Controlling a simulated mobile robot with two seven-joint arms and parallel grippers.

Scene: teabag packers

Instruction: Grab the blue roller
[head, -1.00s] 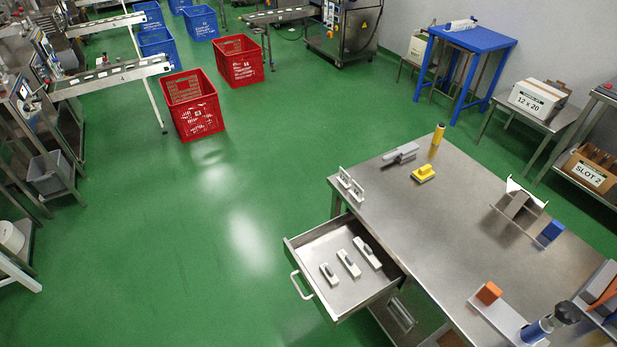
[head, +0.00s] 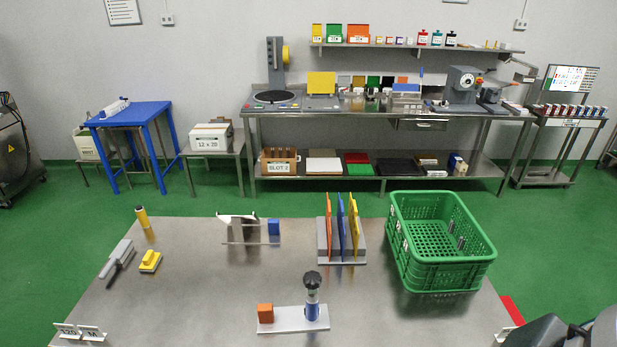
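A blue upright cylinder with a dark round knob (head: 312,299) stands on a pale plate (head: 278,322) near the front middle of the steel table, beside an orange block (head: 265,313). It is the nearest blue cylindrical thing; I cannot tell whether it is a roller. A white roll-like thing with bluish parts (head: 114,108) lies on the blue table (head: 150,113) at the back left; its details are too small to tell. Part of my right arm shows at the bottom right corner, but no gripper fingers show. My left gripper is out of view.
The steel table (head: 200,290) also holds a green crate (head: 440,268), a rack with coloured boards (head: 342,262), a blue block (head: 274,227), a yellow-handled brush (head: 150,261), a grey tool (head: 117,257) and a yellow cylinder (head: 142,217). A workbench (head: 380,118) stands along the wall.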

